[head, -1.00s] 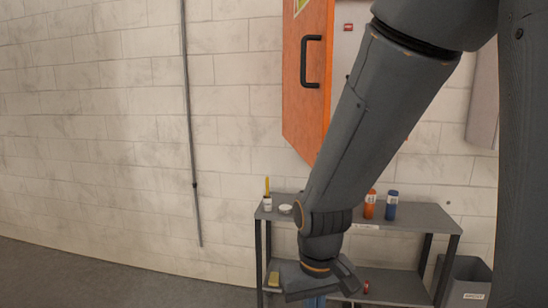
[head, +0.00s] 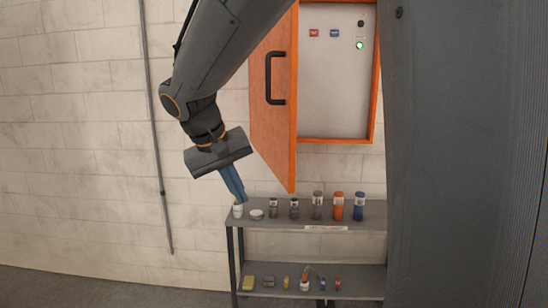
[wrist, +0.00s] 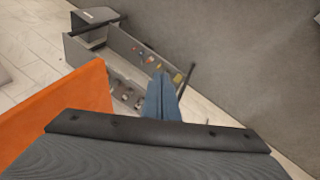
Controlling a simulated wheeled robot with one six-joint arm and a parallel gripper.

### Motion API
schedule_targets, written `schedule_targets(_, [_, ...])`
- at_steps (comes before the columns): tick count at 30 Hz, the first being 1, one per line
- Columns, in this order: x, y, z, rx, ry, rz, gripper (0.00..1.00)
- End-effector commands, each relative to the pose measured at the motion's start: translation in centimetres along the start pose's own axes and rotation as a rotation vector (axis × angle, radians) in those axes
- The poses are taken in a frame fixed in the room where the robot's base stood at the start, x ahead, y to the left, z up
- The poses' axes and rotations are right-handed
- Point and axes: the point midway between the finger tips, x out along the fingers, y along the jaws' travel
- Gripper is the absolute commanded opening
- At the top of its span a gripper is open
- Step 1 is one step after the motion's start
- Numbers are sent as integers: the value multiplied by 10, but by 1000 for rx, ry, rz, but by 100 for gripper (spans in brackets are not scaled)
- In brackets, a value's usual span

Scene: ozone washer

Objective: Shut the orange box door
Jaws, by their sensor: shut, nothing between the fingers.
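The orange box door (head: 272,115) stands open in the head view, swung out toward the left, with a black handle (head: 274,78) on its outer face. The orange box (head: 338,75) on the wall shows its light grey inside panel. My gripper (head: 238,192) is shut and empty, to the left of the door and near its lower edge, with blue fingers pointing down. In the wrist view the door (wrist: 65,110) is at the left, apart from the shut blue fingers (wrist: 160,98).
A grey shelf (head: 310,227) stands below the box. Its top holds several bottles, including an orange one (head: 338,207) and a blue one (head: 359,207), and a white cup (head: 238,210). Small items lie on the lower shelf. A vertical pipe (head: 153,130) runs up the wall at left.

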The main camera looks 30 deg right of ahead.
Motion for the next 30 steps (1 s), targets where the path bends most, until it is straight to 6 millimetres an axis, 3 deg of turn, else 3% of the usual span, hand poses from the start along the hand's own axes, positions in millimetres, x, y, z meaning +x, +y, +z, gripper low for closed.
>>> schedule_targets(1, [-29,14,-19,39,39,39,0])
schedule_targets(3, [-54,29,-37,95,79,87,0])
schedule_targets(6, [-74,43,-51,145,113,127,0])
schedule_targets(8, [-76,47,-55,158,122,139,0])
schedule_targets(14, [-53,52,-58,164,120,143,0])
schedule_targets(26, [23,64,-65,161,118,141,0])
schedule_targets(30, [26,86,-64,164,121,141,0])
